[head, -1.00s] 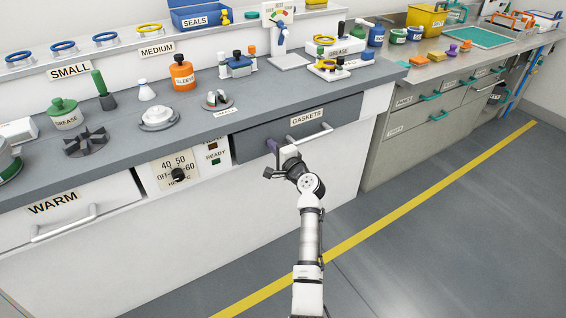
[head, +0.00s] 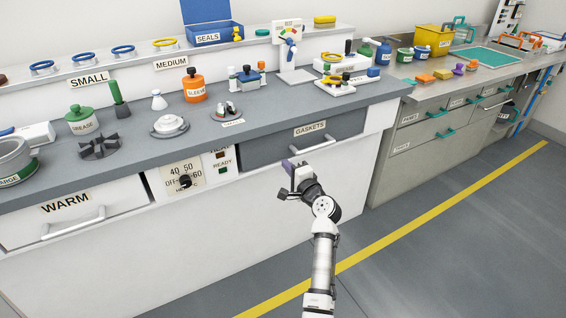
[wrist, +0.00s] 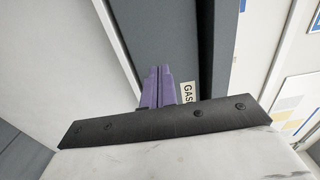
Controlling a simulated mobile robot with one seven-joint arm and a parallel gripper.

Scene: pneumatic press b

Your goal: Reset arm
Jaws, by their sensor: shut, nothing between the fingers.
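My gripper (head: 288,165) has purple fingers and is shut with nothing between them. In the head view it is in front of the cabinet, just below and left of the handle (head: 312,146) of the grey GASKETS drawer (head: 268,152). In the wrist view the two purple fingers (wrist: 157,84) lie side by side, with the dark drawer front and part of its label beyond them. My arm reaches up from the bottom of the head view.
The grey counter (head: 130,178) holds an orange sleeve bottle (head: 194,88), a burner-like black part (head: 99,146) and several small fittings. A dial panel (head: 182,176) is left of the drawer. Floor with a yellow line (head: 430,215) is open at right.

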